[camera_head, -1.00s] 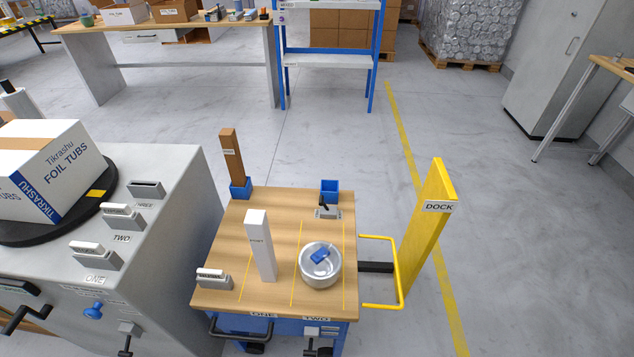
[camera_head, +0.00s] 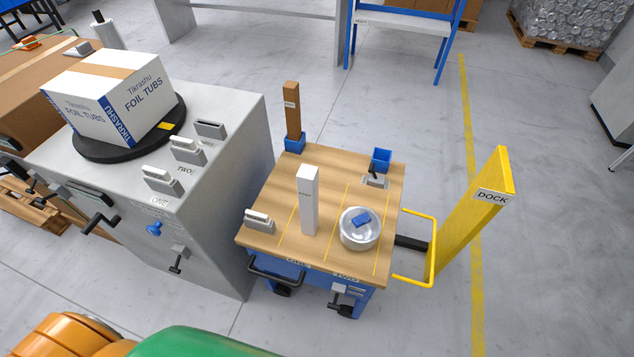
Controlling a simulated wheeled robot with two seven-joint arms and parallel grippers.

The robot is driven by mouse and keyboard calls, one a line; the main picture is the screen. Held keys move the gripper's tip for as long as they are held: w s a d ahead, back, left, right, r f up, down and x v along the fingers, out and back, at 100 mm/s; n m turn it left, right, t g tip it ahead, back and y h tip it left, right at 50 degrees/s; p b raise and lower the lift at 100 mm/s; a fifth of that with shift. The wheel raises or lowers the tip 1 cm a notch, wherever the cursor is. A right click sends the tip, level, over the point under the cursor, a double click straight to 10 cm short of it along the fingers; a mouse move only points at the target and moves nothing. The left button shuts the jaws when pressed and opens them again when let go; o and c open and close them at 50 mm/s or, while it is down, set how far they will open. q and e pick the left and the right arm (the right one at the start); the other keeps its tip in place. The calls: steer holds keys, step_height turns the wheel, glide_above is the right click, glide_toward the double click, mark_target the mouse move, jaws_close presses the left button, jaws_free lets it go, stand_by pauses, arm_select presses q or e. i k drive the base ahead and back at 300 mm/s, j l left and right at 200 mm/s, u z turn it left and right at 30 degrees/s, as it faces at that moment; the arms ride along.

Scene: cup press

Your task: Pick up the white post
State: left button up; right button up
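The white post (camera_head: 308,201) stands upright on the wooden top of the blue cart (camera_head: 270,218), left of the round metal pot. Nothing touches it. Neither of my grippers shows in the head view.
A metal pot (camera_head: 360,234) with a blue piece inside sits right of the post. A brown post (camera_head: 292,112) stands in a blue socket at the back left corner, and an empty blue holder (camera_head: 382,158) is at the back right. A grey cabinet (camera_head: 225,160) stands left; a yellow dock post (camera_head: 478,215) stands right.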

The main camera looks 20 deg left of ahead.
mark_target(307, 176)
steer(key=i+l+u, duration=0.15)
steer(key=l+u, duration=0.3)
steer(key=l, duration=0.2)
steer(key=l+u, duration=0.45)
steer(key=l, duration=0.25)
steer(key=k+l+u, duration=0.1)
steer(key=l+u, duration=0.3)
steer(key=l, duration=0.3)
